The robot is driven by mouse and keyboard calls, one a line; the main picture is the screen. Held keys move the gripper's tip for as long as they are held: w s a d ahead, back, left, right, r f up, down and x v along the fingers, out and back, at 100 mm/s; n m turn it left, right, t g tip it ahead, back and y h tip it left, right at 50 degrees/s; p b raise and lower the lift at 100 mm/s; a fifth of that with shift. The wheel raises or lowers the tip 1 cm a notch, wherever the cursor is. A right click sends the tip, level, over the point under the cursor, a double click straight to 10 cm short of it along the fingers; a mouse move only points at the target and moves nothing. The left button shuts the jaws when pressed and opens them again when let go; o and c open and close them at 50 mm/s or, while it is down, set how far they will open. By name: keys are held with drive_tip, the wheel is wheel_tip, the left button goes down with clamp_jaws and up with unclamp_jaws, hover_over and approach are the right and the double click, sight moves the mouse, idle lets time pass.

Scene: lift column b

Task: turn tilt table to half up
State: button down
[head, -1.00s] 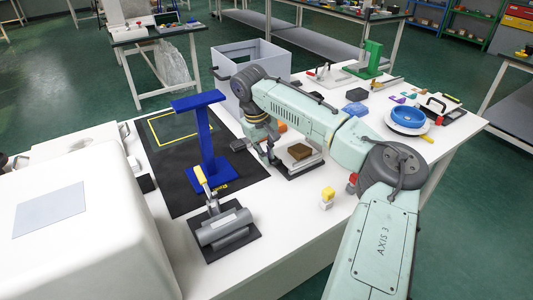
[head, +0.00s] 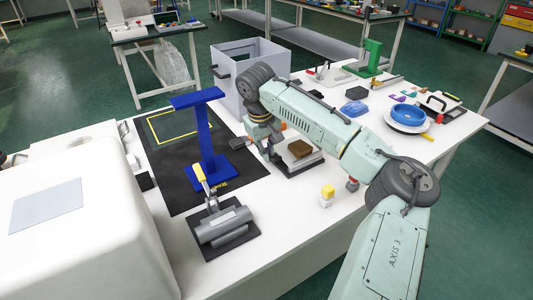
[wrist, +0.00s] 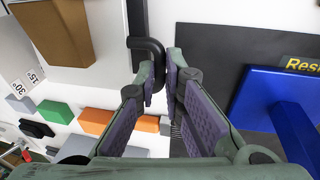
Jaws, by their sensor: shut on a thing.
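The tilt table (head: 308,161) is a small light plate on a dark base in the middle of the bench, with a brown block (head: 299,149) on it. The brown block also shows at the top left of the wrist view (wrist: 62,35). A scale plate (wrist: 22,65) with 15° and 30° marks is at the left there. A black bent handle (wrist: 149,46) runs down between my fingers. My gripper (wrist: 161,72) is shut on this handle, at the table's left side in the head view. The arm partly hides the grip in the head view.
A blue stand (head: 205,140) on a black mat (head: 180,190) is close left of my gripper. A grey clamp fixture (head: 225,225) stands in front. A grey bin (head: 255,55) stands behind. A yellow-topped block (head: 327,196) is at the front right.

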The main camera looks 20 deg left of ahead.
drive_tip(key=shift+s+d+r+t+y+b, duration=0.25)
drive_tip(key=shift+t+y+b, duration=0.2)
drive_tip(key=shift+y, duration=0.15)
drive_tip(key=shift+r, duration=0.2)
drive_tip(key=c, duration=1.7)
unclamp_jaws()
drive_tip(key=shift+r, duration=0.1)
drive_tip(key=v, duration=1.1)
drive_tip(key=shift+s+d+r, duration=0.1)
drive_tip(key=shift+s+r, duration=0.1)
drive_tip(key=shift+r, duration=0.15)
drive_tip(key=shift+f, duration=0.1)
